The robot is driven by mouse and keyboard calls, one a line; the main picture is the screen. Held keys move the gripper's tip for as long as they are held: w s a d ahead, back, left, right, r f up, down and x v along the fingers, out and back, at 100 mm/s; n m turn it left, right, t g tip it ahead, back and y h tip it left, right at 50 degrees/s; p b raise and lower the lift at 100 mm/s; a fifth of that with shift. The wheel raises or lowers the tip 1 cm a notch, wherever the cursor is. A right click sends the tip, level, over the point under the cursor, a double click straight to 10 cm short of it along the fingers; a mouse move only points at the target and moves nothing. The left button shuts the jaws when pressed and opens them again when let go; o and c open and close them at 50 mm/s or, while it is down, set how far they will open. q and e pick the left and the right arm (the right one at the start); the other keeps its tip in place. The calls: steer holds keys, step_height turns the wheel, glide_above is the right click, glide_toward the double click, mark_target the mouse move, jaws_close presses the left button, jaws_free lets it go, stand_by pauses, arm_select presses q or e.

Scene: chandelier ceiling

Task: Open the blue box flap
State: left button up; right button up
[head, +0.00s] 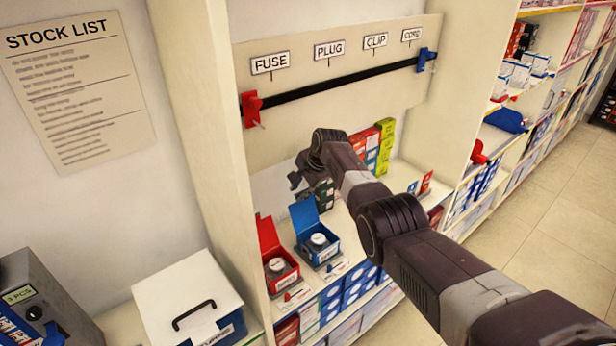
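The blue box (319,249) sits on the shelf with its flap (303,215) standing up at the back. A round whitish object (319,240) shows inside it. My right gripper (299,183) is above and just behind the raised flap. The fingers are small, dark and partly hidden by the wrist, so I cannot tell whether they are open or shut. I see nothing clearly held. My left gripper is out of view.
A red box (276,259) with a raised lid stands left of the blue one. A black rail (330,85) with red and blue clips crosses the back panel. Coloured cartons stand behind my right arm. A white box (188,300) with a black handle is at lower left.

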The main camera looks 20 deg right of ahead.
steer(key=v, duration=1.1)
steer(key=shift+s+r, duration=0.2)
steer(key=shift+r, duration=0.15)
